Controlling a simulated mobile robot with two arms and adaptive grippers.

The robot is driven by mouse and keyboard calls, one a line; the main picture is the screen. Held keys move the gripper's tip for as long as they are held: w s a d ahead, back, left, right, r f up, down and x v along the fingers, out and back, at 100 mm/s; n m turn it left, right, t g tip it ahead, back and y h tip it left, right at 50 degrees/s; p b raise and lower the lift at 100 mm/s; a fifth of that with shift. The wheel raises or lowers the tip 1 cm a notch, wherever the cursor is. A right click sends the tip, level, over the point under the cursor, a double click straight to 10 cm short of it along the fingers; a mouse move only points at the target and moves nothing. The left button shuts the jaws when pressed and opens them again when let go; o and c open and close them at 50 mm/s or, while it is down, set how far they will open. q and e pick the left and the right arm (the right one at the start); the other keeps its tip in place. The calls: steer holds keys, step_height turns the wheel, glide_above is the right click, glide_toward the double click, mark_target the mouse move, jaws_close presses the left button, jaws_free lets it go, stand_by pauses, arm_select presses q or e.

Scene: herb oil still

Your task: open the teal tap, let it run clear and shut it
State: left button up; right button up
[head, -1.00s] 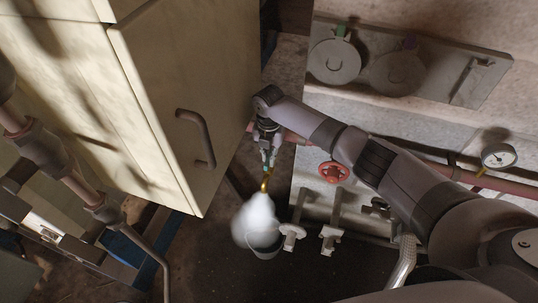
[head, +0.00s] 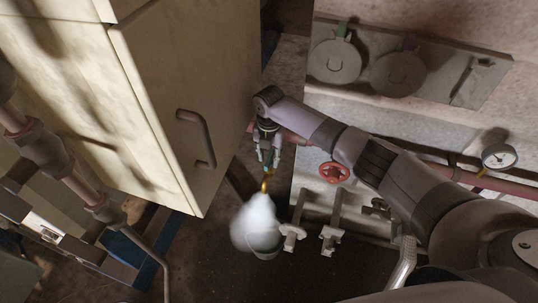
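The teal tap (head: 266,168) is small in the head view, with a brass spout (head: 264,186) below it. My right gripper (head: 269,163) is at the tap from above, its two fingers spread apart on either side of the teal handle. I cannot tell whether a finger touches it. A white cloud (head: 255,218) comes from the spout and hangs over a grey bucket (head: 264,248), hiding much of it. My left gripper is not in view.
A cream cabinet (head: 150,110) with a bar handle stands close left of my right gripper. A red valve wheel (head: 333,173), two grey valve handles (head: 331,236) and a pressure gauge (head: 498,158) are to the right. Two round lids (head: 334,61) lie on a panel behind.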

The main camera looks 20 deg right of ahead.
mark_target(269, 157)
step_height(269, 157, up, 12)
stand_by(0.6)
stand_by(0.5)
